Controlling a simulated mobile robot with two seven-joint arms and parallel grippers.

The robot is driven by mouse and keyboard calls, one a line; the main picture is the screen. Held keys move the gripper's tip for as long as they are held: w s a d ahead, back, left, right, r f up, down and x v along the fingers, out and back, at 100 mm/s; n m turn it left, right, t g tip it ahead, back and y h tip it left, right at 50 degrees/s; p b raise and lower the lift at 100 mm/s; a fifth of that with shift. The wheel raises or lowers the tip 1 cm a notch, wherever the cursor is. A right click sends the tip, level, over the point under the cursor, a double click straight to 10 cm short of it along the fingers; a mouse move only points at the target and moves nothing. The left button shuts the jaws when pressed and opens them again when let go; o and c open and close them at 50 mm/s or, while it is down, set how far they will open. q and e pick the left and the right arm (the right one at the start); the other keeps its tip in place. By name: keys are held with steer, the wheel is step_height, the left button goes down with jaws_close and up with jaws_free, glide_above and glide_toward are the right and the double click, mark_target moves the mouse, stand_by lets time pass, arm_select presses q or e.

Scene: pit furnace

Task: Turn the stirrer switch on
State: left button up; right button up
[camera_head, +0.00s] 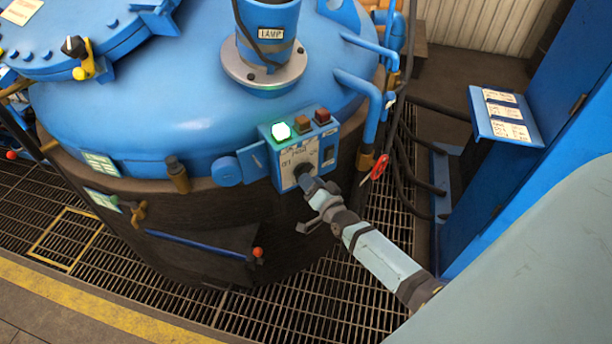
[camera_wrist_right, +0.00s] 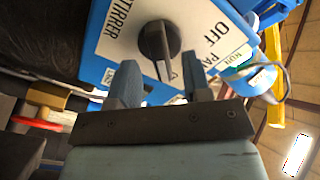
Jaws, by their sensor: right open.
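The stirrer switch is a black rotary knob (camera_wrist_right: 160,42) with a raised grip bar, on a white label plate (camera_wrist_right: 195,25) marked STIRRER and OFF. In the head view the knob (camera_head: 301,169) is partly hidden by my gripper, low on the blue control box (camera_head: 329,151) on the furnace side. My right gripper (camera_head: 308,182) is open, with its fingertips close to the knob. In the right wrist view the gripper's two fingers (camera_wrist_right: 161,82) stand apart, one on each side of the bar's near end. Contact cannot be told. My left gripper is not in view.
The box top has a lit green lamp (camera_head: 281,131) beside an unlit brownish lamp (camera_head: 302,124) and a red one (camera_head: 322,116). Blue pipes (camera_head: 365,92) and a red valve handle (camera_head: 379,167) are close to the right. Open grating (camera_head: 330,270) lies below.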

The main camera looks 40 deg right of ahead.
steer(key=s, duration=1)
steer(key=shift+s+a+b, duration=0.15)
steer(key=shift+a+b, duration=0.15)
steer(key=shift+b, duration=0.1)
steer(key=s+a+n+g+y+p, duration=0.4)
steer(key=s+a+n+g, duration=0.3)
steer(key=s+a+n, duration=0.5)
steer(key=s+a+r+p, duration=0.1)
steer(key=a, duration=0.3)
steer(key=shift+s+a+n, duration=0.2)
steer(key=shift+n, duration=0.1)
